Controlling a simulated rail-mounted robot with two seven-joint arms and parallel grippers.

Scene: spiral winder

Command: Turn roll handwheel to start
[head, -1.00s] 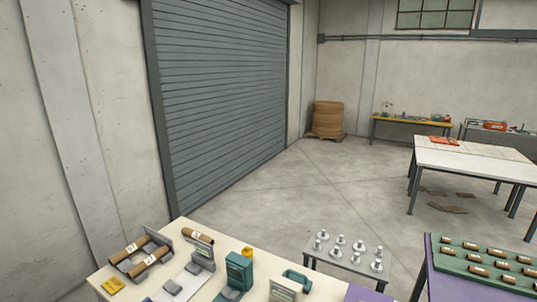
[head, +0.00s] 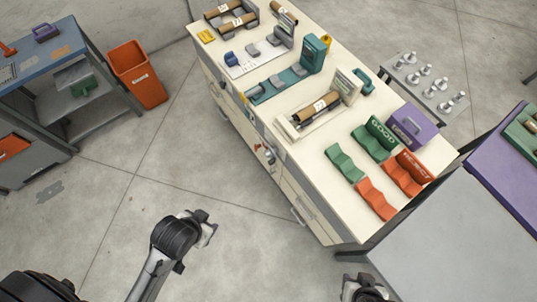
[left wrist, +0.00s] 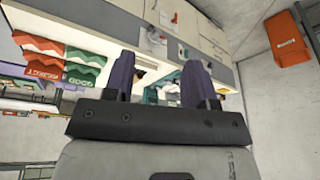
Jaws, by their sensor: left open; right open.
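On the long bench's front face is a small grey and white round fitting with a red part (head: 266,153), probably the handwheel, but too small to be sure. In the left wrist view, which is upside down, a small red part (left wrist: 174,18) shows on that face beyond the fingers. My left gripper (head: 207,230) is apart from the bench, below and left of this fitting in the head view. Its two dark fingers (left wrist: 155,80) stand apart with nothing between them. My right gripper (head: 365,288) is at the bottom edge, partly cut off, open, below the bench's near right corner.
The bench top (head: 235,85) holds a roll on a stand (head: 318,106), green trays (head: 345,163), orange trays (head: 376,199) and a purple box (head: 408,125). An orange bin (head: 137,75) and a shelf cart (head: 75,85) stand left. Grey tables are at right. The floor before the bench is clear.

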